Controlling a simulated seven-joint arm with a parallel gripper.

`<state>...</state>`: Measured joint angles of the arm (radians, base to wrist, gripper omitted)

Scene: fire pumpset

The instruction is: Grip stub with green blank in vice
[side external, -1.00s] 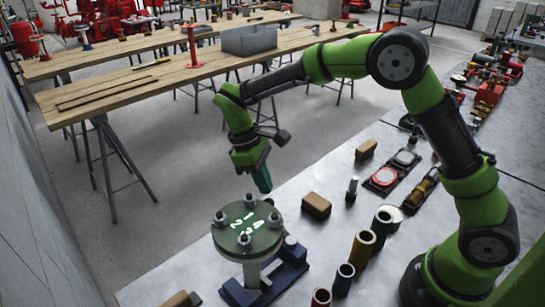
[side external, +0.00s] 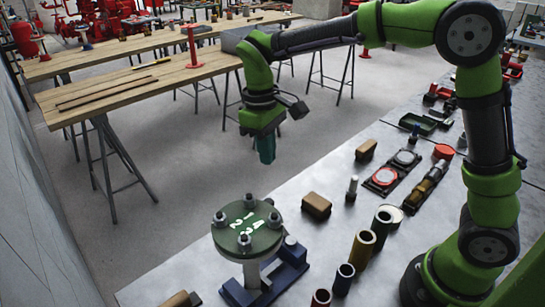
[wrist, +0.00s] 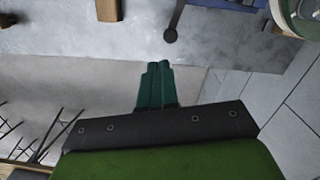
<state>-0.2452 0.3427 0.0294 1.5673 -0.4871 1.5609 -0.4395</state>
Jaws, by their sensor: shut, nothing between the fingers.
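The green round blank (side external: 248,229), marked with white numbers, lies flat on top of the pale upright stub (side external: 252,272). Bolts with nuts stand around its rim. The stub stands in the blue vice (side external: 289,268) on the metal bench. In the wrist view the blank's edge (wrist: 305,14) and a bit of the blue vice (wrist: 235,4) show at the top right. My gripper (side external: 267,158) points down in the air, well above and beyond the blank. Its teal fingers (wrist: 157,68) are together and empty in the wrist view.
A brown block (side external: 316,206), a small upright metal pin (side external: 352,189) and several open cylinders (side external: 360,248) stand on the bench (side external: 325,238) right of the vice. Black trays (side external: 393,170) with parts are farther back. Wooden trestle tables (side external: 150,85) stand across the floor.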

